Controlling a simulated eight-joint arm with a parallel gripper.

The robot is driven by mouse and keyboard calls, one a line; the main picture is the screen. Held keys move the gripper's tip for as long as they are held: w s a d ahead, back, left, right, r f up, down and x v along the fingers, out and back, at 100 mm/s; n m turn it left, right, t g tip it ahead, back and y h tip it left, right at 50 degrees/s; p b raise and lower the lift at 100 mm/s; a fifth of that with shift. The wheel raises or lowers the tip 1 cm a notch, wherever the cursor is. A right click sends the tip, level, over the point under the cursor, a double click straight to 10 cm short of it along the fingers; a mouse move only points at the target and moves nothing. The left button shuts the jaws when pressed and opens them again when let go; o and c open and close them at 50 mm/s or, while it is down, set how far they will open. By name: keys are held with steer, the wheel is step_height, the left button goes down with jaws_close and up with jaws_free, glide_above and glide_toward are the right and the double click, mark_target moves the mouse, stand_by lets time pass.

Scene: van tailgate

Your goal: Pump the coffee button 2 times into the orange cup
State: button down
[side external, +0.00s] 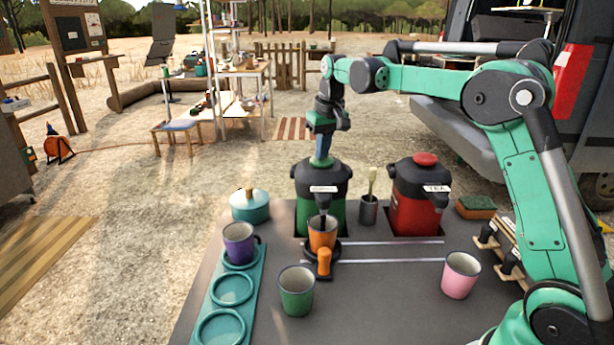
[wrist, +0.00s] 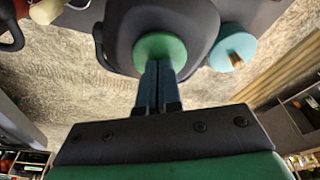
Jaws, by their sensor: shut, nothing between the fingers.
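The green coffee dispenser (side external: 307,213) has a dark top and a white label too small to read surely. Its round green button (wrist: 160,48) shows in the wrist view. My gripper (side external: 321,158) is shut and empty, pointing down at the dispenser's top. In the wrist view its fingertips (wrist: 158,68) overlap the button's edge; I cannot tell whether they press it. The orange cup (side external: 322,238) stands upright in front of the dispenser, under its spout, on a dark round holder with an orange handle (side external: 324,262). The cup's inside is not visible.
The red tea dispenser (side external: 415,212) stands to the right, with a utensil pot (side external: 369,210) between. A purple cup (side external: 239,248) sits on the teal tray (side external: 249,290). A green cup (side external: 297,294) and a pink cup (side external: 460,279) stand in front. A teal lidded pot (side external: 250,211) is left.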

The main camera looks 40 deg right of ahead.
steer(key=shift+f, duration=0.4)
steer(key=shift+r, duration=1.8)
steer(key=shift+f, duration=0.15)
steer(key=shift+f, duration=1.7)
steer(key=shift+r, duration=1.85)
